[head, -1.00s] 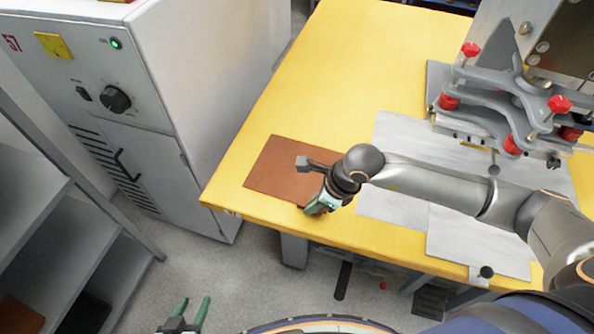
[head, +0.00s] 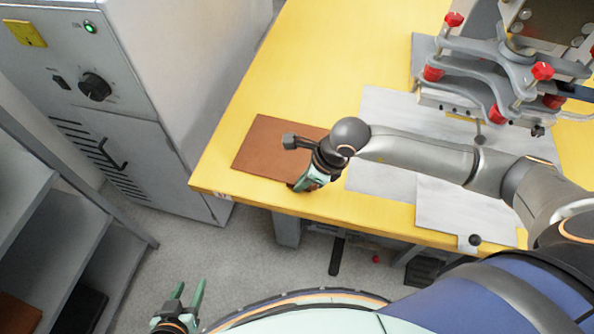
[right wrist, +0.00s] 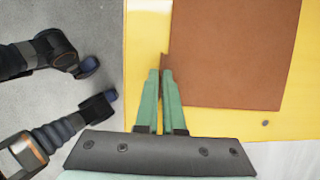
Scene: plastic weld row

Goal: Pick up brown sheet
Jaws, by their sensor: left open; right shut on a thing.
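The brown sheet (head: 265,145) lies on the yellow table near its left end, flat as far as I can see. My right gripper (head: 299,186) is at the sheet's near edge, and my right arm hides part of the sheet. In the right wrist view the sheet (right wrist: 235,50) fills the upper right, and the fingers of my right gripper (right wrist: 162,76) are closed on a small brown strip at its edge. My left gripper (head: 188,287) is open and empty, low in the head view, over the floor and away from the table.
The yellow table (head: 315,60) carries pale grey plates (head: 390,165) right of the sheet and a grey fixture with red knobs (head: 480,85). A white cabinet (head: 120,130) stands left of the table. Grey shelves (head: 70,240) are at the lower left.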

